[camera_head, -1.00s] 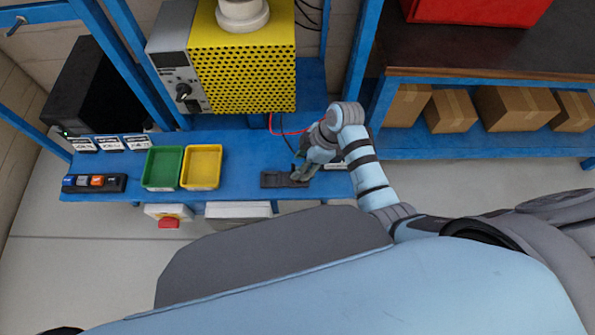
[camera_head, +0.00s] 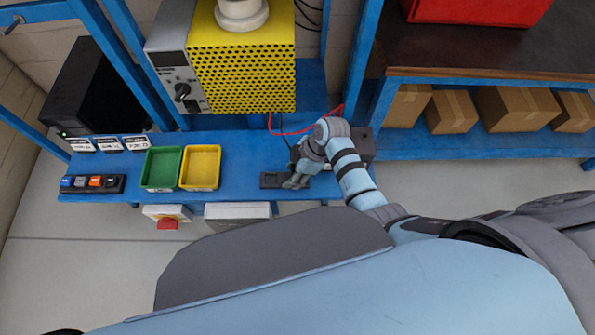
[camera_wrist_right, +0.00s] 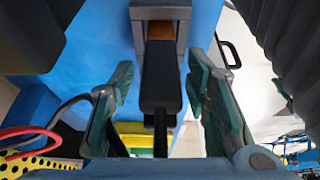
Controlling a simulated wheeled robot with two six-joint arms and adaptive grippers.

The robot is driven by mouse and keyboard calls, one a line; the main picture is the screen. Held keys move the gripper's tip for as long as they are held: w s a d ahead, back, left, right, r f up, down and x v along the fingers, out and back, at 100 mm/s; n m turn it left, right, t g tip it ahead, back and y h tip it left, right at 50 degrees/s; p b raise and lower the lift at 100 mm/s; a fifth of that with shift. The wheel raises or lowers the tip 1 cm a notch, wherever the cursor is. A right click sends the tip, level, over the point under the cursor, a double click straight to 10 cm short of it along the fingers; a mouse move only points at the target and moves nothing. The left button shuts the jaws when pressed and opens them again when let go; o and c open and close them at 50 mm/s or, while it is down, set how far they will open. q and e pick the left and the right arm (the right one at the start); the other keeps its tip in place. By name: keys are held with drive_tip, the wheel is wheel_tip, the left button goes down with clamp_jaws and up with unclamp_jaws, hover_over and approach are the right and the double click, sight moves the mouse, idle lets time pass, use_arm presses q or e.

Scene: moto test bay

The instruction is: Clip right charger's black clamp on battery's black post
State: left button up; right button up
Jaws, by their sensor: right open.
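My right gripper (camera_head: 293,184) is over the front right part of the blue bench, at a dark holder (camera_head: 270,180). In the right wrist view the gripper (camera_wrist_right: 160,112) is open, with its teal finger pads on either side of a black clamp handle (camera_wrist_right: 160,75). Gaps show between the pads and the handle. The handle's far end meets a dark bracket with a copper-brown part (camera_wrist_right: 160,30). A dark box (camera_head: 363,143), possibly the charger, is partly hidden behind my right arm. I cannot make out the battery's black post. My left gripper is not in view.
A red cable (camera_head: 300,131) loops behind my right wrist. Green (camera_head: 162,168) and yellow (camera_head: 201,167) trays stand left of the gripper. A yellow perforated housing (camera_head: 243,65) is above the bench. Cardboard boxes (camera_head: 450,111) sit on the right shelf.

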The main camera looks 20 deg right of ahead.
clamp_jaws()
drive_tip(key=shift+r, duration=0.2)
drive_tip(key=shift+r, duration=0.3)
wheel_tip(320, 180, up, 9)
drive_tip(key=shift+r+p, duration=0.1)
drive_tip(key=shift+p, duration=0.6)
